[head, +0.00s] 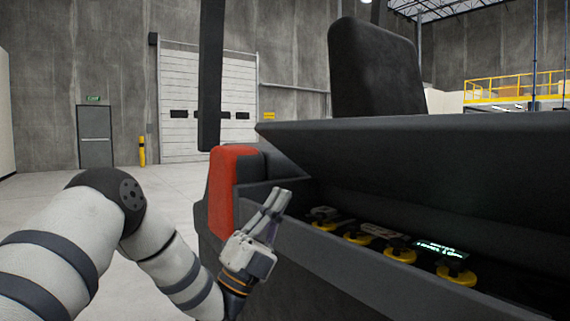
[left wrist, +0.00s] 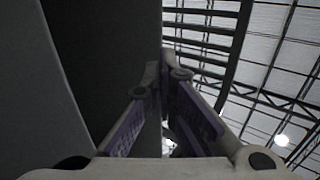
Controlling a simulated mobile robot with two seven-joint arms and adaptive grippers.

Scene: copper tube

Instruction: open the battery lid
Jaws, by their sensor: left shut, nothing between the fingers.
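The battery lid (head: 420,155) is a large dark panel on a forklift in the head view. It stands raised and tilted, with a gap under its front edge. Through the gap the battery compartment shows, with several yellow round caps (head: 358,238) inside. My left gripper (head: 276,197) is shut and empty, pointing up near the left end of the compartment's front wall, left of the lid's underside. In the left wrist view its fingers (left wrist: 163,65) come together beside a dark surface (left wrist: 95,50), perhaps the lid. Whether they touch it I cannot tell. My right gripper is out of view.
A red panel (head: 232,185) and a dark upright post (head: 211,80) stand just left of the compartment. A black seat (head: 376,70) rises behind the lid. The compartment's front wall (head: 380,280) runs close to my left gripper. Open floor (head: 100,225) lies to the left.

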